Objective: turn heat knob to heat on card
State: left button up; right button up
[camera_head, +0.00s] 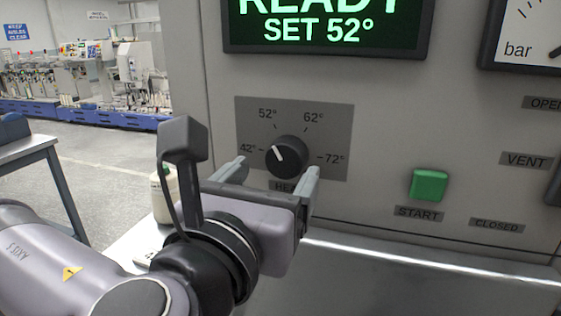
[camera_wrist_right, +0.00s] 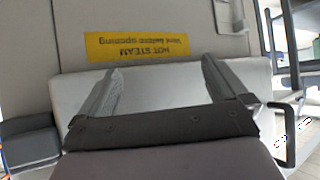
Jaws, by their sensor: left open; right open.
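The black heat knob (camera_head: 287,156) sits on a grey dial plate (camera_head: 335,115) marked 42°, 52°, 62° and 72°. Its white pointer aims up-left, between 42° and 52°, nearer 42°. My left gripper (camera_head: 277,167) is open in front of the knob's lower part, one finger to each side. I cannot tell whether either finger touches the knob. The gripper partly covers the label below it. The display (camera_head: 325,28) reads "READY" and "SET 52°". I cannot make out a card. My right gripper (camera_wrist_right: 160,66) is open and empty in the right wrist view.
Right of the knob are a green START button (camera_head: 429,185), a VENT label (camera_head: 526,161) and a bar gauge (camera_head: 525,30). A pale bottle (camera_head: 163,195) is partly hidden behind my left arm. A yellow hot steam label (camera_wrist_right: 137,46) lies beyond my right fingers.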

aim_at(286, 158)
pick_arm(q)
jog(key=shift+x, duration=1.5)
jog(key=shift+c, duration=0.3)
jog(key=c, duration=1)
jog(key=shift+f, duration=0.1)
